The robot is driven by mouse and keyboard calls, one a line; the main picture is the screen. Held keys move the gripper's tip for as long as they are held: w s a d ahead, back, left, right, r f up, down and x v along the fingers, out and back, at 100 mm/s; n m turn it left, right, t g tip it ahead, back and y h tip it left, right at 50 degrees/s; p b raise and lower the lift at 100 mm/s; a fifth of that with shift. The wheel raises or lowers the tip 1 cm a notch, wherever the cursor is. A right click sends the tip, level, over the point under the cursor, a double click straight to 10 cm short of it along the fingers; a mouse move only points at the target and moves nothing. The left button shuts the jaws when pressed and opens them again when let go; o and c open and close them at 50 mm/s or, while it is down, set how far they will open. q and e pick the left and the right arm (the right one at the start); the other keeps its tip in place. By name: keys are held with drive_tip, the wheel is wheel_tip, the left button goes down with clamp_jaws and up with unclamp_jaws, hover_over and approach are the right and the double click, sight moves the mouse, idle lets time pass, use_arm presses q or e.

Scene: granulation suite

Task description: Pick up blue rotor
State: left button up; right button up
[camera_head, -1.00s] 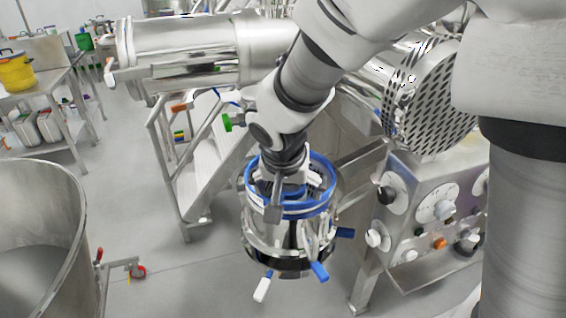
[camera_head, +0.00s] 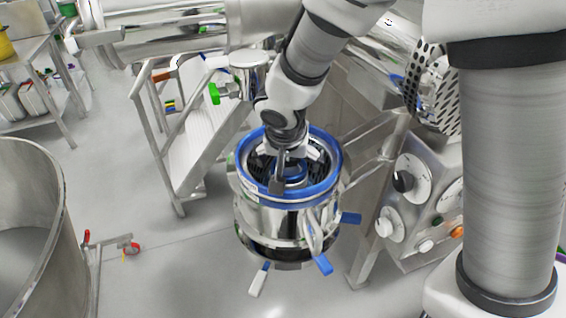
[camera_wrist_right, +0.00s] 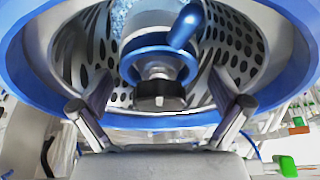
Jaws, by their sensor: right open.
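The blue rotor (camera_head: 293,172) sits inside a round steel housing (camera_head: 290,215) with a blue rim. In the right wrist view, the rotor (camera_wrist_right: 184,28) shows a blue arm and a blue ring around a central shaft with a dark knob, inside a perforated screen. My right gripper (camera_head: 288,182) points down into the housing's open top. The rotor's lower part is hidden. My left gripper is out of view.
A large steel vessel (camera_head: 25,225) stands at the left. Steel steps with a handrail (camera_head: 188,150) rise behind the housing. A control panel with knobs (camera_head: 418,205) is close on the right. Blue and white handles stick out below the housing.

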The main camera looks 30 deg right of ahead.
drive_tip(key=shift+s+a+r, duration=0.2)
drive_tip(key=shift+s, duration=0.05)
drive_tip(key=shift+c, duration=0.4)
drive_tip(key=shift+s+a+r, duration=0.15)
drive_tip(key=shift+s+a, duration=0.05)
drive_tip(key=shift+s, duration=0.05)
drive_tip(key=c, duration=1.1)
drive_tip(key=shift+w+d, duration=0.1)
drive_tip(key=shift+c, duration=1.4)
